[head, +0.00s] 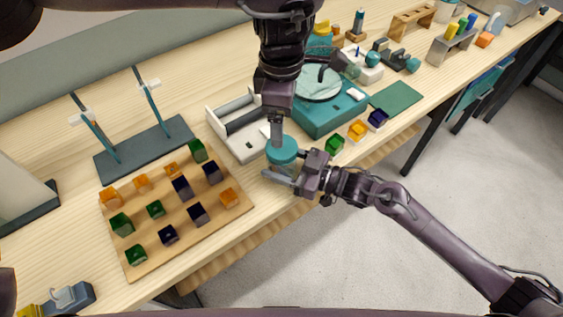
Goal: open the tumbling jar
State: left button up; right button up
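The tumbling jar shows mainly as its round teal lid (284,152), near the front edge of the bench in the middle of the head view. The jar's body is mostly hidden below the lid and behind my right gripper. My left gripper (277,138) points down from above, its finger reaching the far side of the lid. It is seen edge-on, so its opening does not show. My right gripper (280,174) comes from the right, low beside the jar body, with one grey finger in front of it. Its other finger is hidden, so I cannot tell its grip.
A wooden board (185,236) with several coloured cubes lies to the left. A white tray-like device (243,148) stands just behind the jar. A teal machine (328,112) and loose green, orange and blue cubes are to the right. The bench's front edge is close to the jar.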

jog(key=c, duration=0.9)
pick_arm(q)
jog(key=shift+m, duration=0.3)
pick_arm(e)
jog(key=shift+c, duration=1.3)
pick_arm(q)
jog(key=m, duration=0.4)
jog(key=shift+d+m, duration=0.1)
jog(key=shift+m, duration=0.3)
pick_arm(e)
grip_shut()
pick_arm(q)
jog(key=m, duration=0.3)
jog(key=shift+f+m, duration=0.3)
jog(key=shift+f, duration=0.05)
notch_tip(320, 180, down, 7)
jog(key=shift+f, duration=0.15)
jog(key=shift+c, duration=0.4)
